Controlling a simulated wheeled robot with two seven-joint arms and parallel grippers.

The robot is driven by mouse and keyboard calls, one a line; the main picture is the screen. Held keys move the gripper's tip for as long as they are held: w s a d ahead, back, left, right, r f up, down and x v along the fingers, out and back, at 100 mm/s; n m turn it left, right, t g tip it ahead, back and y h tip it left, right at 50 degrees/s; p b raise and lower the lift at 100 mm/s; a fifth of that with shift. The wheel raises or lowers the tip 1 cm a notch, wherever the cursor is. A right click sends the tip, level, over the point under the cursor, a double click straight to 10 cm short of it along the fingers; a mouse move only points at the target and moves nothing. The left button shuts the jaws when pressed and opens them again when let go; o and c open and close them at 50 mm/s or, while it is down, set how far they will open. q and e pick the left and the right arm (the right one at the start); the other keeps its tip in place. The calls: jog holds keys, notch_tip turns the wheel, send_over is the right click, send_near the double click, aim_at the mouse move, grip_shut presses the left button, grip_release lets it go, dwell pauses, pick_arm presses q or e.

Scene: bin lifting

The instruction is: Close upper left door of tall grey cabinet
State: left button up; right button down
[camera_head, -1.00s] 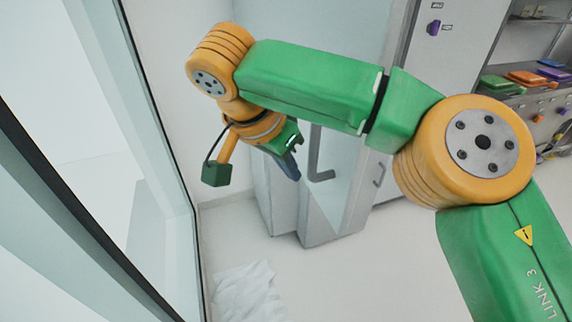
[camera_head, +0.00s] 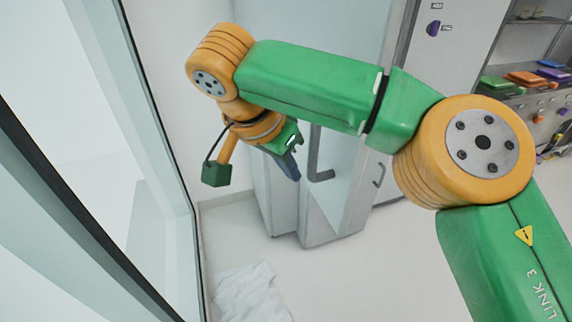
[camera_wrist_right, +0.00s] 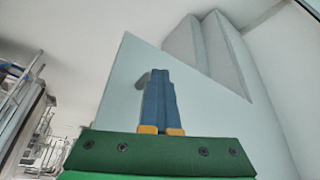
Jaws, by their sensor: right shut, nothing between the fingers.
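The tall grey cabinet (camera_head: 335,228) stands behind my right arm in the head view, and the arm hides much of its front. A pale grey door panel (camera_head: 347,170) with a dark bar handle (camera_head: 317,165) stands at its left. My right gripper (camera_head: 294,174) is shut and empty, pointing down just left of that handle. In the right wrist view, the blue fingers (camera_wrist_right: 159,80) lie together in front of a pale door panel (camera_wrist_right: 125,80), with a grey handle (camera_wrist_right: 142,80) just left of their tips. I cannot tell whether they touch it. My left gripper is out of view.
A glass wall with a dark frame (camera_head: 75,218) runs along the left. White crumpled sheets (camera_head: 250,292) lie on the floor at bottom. A shelf with coloured boxes (camera_head: 528,79) is at far right. The middle floor is clear.

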jog(key=c, duration=1.6)
grip_release()
jog(key=c, duration=1)
grip_release()
jog(key=shift+c, duration=0.2)
jog(key=s+a+r, duration=0.1)
jog(key=s+r, duration=0.2)
jog(key=r, duration=0.2)
jog(key=shift+s+r+h, duration=0.3)
jog(key=shift+s+r, duration=0.05)
